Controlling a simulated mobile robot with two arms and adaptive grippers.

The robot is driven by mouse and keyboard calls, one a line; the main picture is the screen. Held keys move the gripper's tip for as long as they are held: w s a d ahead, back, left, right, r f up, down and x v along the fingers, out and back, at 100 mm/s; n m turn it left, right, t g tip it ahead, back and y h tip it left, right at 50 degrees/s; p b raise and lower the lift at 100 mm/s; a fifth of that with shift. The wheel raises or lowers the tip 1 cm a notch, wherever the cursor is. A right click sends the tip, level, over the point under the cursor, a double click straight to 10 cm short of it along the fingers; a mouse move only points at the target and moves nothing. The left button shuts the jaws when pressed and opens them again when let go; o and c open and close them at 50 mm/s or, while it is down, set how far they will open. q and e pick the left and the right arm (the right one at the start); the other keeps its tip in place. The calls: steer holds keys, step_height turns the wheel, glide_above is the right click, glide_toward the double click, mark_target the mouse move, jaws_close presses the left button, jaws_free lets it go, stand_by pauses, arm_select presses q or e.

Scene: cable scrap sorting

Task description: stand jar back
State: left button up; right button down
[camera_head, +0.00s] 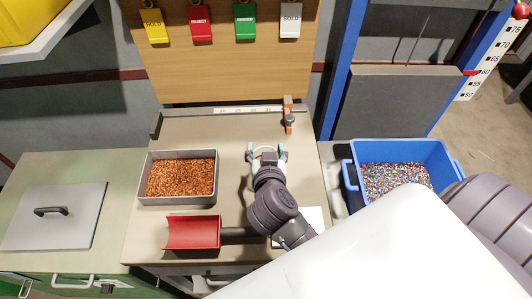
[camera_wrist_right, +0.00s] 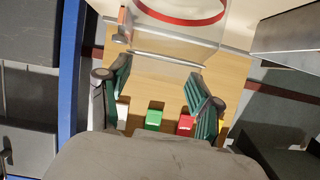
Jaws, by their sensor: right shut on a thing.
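My right gripper (camera_head: 266,154) is over the middle of the work board, right of the tray of copper bits. It is shut on a clear jar (camera_head: 266,149), which is small and partly hidden by the gripper in the head view. In the right wrist view the jar (camera_wrist_right: 165,42) is see-through with a red band, and it lies between and beyond the green-padded fingers of my right gripper (camera_wrist_right: 160,92). I cannot tell for sure whether the jar is upright or tilted, or whether it touches the board. My left gripper is not in view.
A grey tray (camera_head: 141,186) of copper granules and a red scoop (camera_head: 192,233) lie left of my right arm. A blue bin (camera_head: 405,151) of mixed granules stands at right. A small orange-and-grey stand (camera_head: 288,115) is at the back. Coloured tags (camera_head: 245,22) hang behind.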

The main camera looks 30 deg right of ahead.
steer(key=shift+f, duration=0.25)
steer(key=c, duration=0.7)
jaws_free()
steer(key=o, duration=0.5)
steer(key=shift+p+v, duration=4.05)
steer(key=shift+v, duration=2)
